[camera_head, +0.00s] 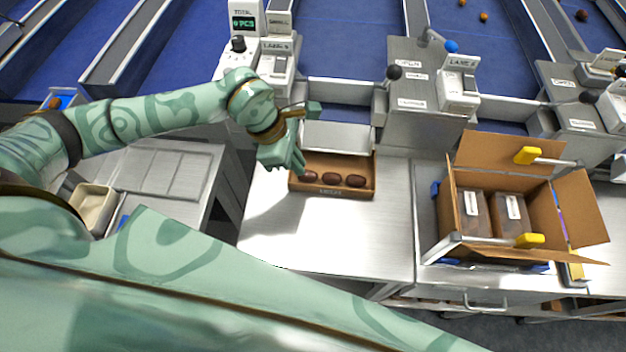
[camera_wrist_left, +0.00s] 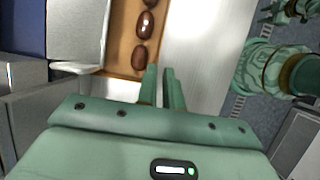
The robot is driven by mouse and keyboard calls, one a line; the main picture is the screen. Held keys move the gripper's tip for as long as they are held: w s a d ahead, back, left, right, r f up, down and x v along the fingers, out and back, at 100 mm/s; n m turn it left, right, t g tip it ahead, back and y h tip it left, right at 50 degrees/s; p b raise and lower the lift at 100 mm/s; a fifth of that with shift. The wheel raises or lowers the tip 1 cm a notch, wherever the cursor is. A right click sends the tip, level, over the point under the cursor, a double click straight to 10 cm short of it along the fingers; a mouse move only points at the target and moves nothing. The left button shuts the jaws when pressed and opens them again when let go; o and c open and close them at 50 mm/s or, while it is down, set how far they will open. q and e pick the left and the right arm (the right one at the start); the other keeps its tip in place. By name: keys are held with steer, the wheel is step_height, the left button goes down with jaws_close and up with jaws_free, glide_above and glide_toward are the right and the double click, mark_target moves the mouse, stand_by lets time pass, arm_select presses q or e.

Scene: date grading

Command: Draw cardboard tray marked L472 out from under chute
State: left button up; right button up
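A brown cardboard tray (camera_head: 362,192) lies on the steel bench with several dark dates in a row. Its back end meets a grey chute plate (camera_head: 337,137). The dark print on its front wall is too small to read. My left gripper (camera_head: 298,168) is at the tray's left front corner, pointing down. In the left wrist view, the two green fingers (camera_wrist_left: 162,78) stand apart with a narrow gap, close to the end of the tray's side wall (camera_wrist_left: 156,52). Whether they touch the wall is unclear. My right gripper is not in view.
An open cardboard carton (camera_head: 575,208) with two packs stands at the right, yellow-tipped rods beside it. The steel bench (camera_head: 330,240) in front of the tray is clear. Grey lane housings (camera_head: 415,75) flank the chute. A beige bin (camera_head: 94,208) sits at the left.

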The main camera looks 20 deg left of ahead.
mark_target(315, 186)
arm_select(q)
steer(key=b+x, duration=0.1)
steer(key=x, duration=0.9)
steer(key=shift+d+f, duration=0.1)
steer(key=shift+f, duration=0.05)
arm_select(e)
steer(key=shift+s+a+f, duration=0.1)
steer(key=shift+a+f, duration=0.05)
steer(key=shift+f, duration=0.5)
arm_select(q)
steer(key=shift+c, duration=0.3)
jaws_close()
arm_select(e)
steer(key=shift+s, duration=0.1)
